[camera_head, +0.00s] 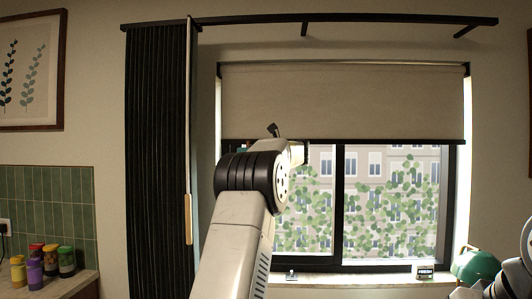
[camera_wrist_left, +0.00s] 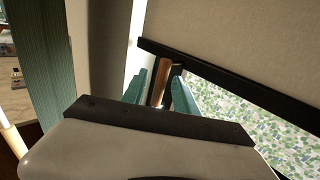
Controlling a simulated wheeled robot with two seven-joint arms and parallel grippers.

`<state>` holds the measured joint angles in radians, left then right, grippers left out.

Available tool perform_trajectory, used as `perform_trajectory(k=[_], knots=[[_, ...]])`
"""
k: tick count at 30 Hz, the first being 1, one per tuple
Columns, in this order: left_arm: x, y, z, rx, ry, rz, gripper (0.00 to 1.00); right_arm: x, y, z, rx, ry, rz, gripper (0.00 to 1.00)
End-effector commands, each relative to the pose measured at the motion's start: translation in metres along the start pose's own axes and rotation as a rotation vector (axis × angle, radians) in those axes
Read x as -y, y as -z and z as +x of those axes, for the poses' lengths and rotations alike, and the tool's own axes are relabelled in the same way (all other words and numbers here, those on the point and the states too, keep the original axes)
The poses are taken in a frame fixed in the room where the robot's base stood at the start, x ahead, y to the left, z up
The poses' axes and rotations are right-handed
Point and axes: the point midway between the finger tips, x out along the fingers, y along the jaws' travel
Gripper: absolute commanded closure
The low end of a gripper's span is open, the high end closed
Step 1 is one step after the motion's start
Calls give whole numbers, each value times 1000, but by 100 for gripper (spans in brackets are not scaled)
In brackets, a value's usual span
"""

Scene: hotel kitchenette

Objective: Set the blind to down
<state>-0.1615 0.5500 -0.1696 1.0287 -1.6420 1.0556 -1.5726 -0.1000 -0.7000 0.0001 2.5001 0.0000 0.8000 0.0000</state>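The blind (camera_head: 345,100) is a beige roller blind covering the upper part of the window. Its dark bottom bar hangs roughly level, with glass bare below it. It also fills the upper right of the left wrist view (camera_wrist_left: 240,40). My left gripper (camera_wrist_left: 165,88) is up at the blind's bottom bar, its teal fingers on either side of a brown cylindrical handle (camera_wrist_left: 164,82). I cannot tell whether the fingers press on the handle. My right gripper is out of view; only part of that arm shows at bottom right.
A dark pleated curtain (camera_head: 155,160) with a long pale wand (camera_head: 188,215) hangs left of the window. On the sill stand a small display box (camera_head: 425,272) and a green round object (camera_head: 475,266). Several colourful jars (camera_head: 50,260) stand on the counter at left.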

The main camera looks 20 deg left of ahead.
Motion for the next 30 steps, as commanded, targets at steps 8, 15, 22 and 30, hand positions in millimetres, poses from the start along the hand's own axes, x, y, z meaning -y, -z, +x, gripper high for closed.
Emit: perform_trajectory(k=[8,15,22,30], knots=[[0,0,0,0,0,0,96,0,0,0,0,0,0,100],[0,0,0,0,0,0,100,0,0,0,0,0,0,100],[0,0,0,0,0,-1,100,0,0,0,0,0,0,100],[0,0,0,0,1,-1,100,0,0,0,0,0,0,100]])
